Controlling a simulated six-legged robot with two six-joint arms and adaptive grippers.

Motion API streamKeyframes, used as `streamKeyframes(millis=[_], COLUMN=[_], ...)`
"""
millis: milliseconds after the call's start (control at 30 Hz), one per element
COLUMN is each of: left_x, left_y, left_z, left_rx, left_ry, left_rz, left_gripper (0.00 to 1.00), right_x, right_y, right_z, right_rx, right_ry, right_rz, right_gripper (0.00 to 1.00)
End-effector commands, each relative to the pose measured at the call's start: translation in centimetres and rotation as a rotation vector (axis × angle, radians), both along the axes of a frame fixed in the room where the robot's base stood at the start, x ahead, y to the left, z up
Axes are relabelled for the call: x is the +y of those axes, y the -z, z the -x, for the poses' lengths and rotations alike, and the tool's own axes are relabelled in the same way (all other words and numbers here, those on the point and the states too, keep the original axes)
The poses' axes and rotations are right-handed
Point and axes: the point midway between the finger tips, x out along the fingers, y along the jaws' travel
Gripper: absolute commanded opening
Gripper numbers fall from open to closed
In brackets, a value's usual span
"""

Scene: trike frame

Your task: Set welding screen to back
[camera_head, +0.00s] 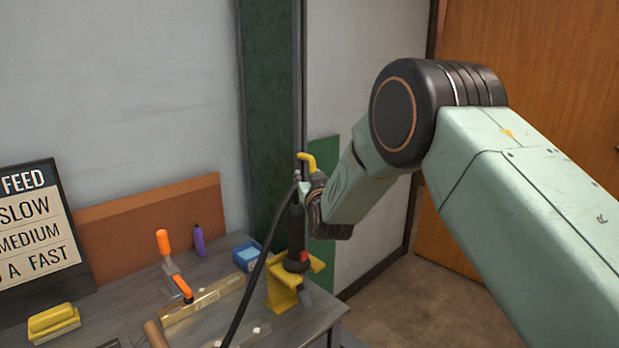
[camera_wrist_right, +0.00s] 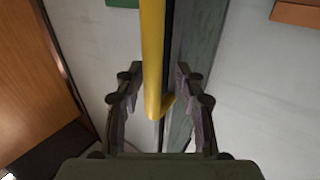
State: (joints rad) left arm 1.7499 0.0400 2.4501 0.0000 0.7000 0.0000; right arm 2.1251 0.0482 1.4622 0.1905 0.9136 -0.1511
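The welding screen appears as a tall dark green panel (camera_head: 268,110) beside a dark vertical post, behind the bench. A lower brighter green piece (camera_head: 325,165) shows right of the post. A yellow bent handle (camera_head: 307,160) sticks up at my right gripper (camera_head: 318,205), which is partly hidden by its own arm. In the right wrist view, the yellow handle (camera_wrist_right: 152,60) runs between the two spread fingers of my right gripper (camera_wrist_right: 158,80), with gaps on both sides. How the handle joins the screen is hidden. My left gripper is out of view.
A torch (camera_head: 296,240) with a black hose stands in a yellow holder (camera_head: 283,292) just below my right gripper. The bench (camera_head: 120,300) carries a blue box (camera_head: 246,256), clamps, a brush and a feed sign (camera_head: 35,225). Open floor (camera_head: 400,310) lies right of the bench.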

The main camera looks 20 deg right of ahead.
Motion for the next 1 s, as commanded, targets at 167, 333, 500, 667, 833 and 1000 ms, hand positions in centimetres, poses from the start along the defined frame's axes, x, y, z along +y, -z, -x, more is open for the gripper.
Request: streamKeyframes(millis=[167, 333, 500, 667, 833, 1000], left_x=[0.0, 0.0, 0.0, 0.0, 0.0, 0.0], left_y=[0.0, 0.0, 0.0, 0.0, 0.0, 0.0], left_z=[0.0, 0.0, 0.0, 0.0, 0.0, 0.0], left_rx=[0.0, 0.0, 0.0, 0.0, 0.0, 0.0], left_ry=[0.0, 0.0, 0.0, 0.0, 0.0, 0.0], left_rz=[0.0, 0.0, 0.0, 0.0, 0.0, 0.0], left_gripper=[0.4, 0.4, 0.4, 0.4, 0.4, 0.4], right_x=[-0.1, -0.1, 0.0, 0.3, 0.8, 1.3], right_y=[-0.2, -0.3, -0.4, -0.3, -0.3, -0.3], right_z=[-0.1, -0.1, 0.5, 2.4, 4.8, 7.4], right_rx=[-0.004, -0.006, -0.007, -0.006, -0.005, -0.006], right_ry=[0.003, 0.004, 0.004, 0.004, 0.004, 0.004], right_rz=[-0.001, -0.002, -0.003, -0.002, -0.003, -0.002], right_gripper=[0.39, 0.39, 0.39, 0.39, 0.39, 0.39])
